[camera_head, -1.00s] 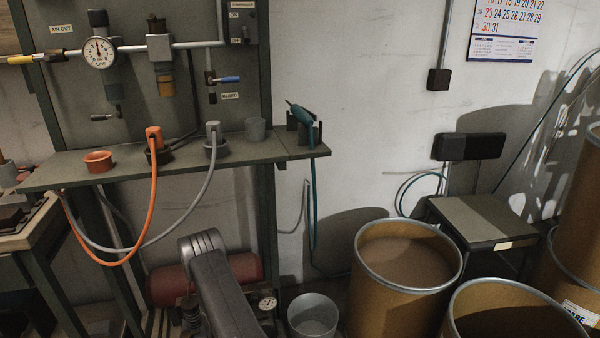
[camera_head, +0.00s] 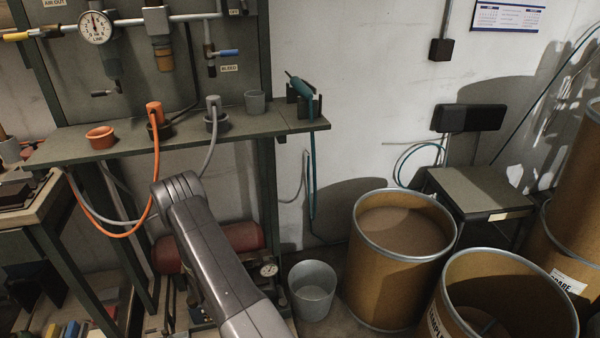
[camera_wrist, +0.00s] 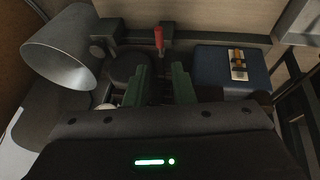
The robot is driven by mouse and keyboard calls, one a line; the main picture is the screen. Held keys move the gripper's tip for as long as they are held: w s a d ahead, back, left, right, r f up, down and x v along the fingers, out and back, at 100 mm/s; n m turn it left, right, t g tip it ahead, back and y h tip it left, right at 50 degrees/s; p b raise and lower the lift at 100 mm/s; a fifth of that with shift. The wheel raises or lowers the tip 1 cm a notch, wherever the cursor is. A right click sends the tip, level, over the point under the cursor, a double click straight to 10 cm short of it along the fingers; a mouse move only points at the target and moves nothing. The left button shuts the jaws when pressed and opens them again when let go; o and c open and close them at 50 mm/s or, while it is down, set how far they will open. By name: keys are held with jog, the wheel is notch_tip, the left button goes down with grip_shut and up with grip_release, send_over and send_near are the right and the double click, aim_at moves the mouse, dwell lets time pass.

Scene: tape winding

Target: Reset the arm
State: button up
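My gripper (camera_wrist: 163,88) shows in the wrist view with its two dark green fingers apart and nothing seen between them. In the head view my grey arm link rises at the lower middle, in front of the bench stand; my gripper does not show there. Near the fingers in the wrist view are a red-handled item (camera_wrist: 158,38) just beyond them, a blue box with a brass latch (camera_wrist: 222,72) to the right, and a grey cone-shaped vessel (camera_wrist: 62,52) to the left.
A narrow shelf (camera_head: 70,150) holds an orange cup (camera_head: 101,138), orange and grey hose plugs, and a teal tool (camera_head: 300,87). A metal bucket (camera_head: 313,291), open drums (camera_head: 402,250) and a small table (camera_head: 470,190) stand to the right. A red tank (camera_head: 235,238) lies under the shelf.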

jog(key=b+x, duration=0.2)
jog(key=x, duration=1)
jog(key=shift+d+f, duration=0.1)
jog(key=shift+f, duration=0.3)
jog(key=shift+d+r+n+b, duration=0.25)
jog(key=shift+n+b, duration=0.25)
jog(key=shift+b, duration=0.65)
jog(key=shift+r+y, duration=0.1)
jog(key=shift+y, duration=0.2)
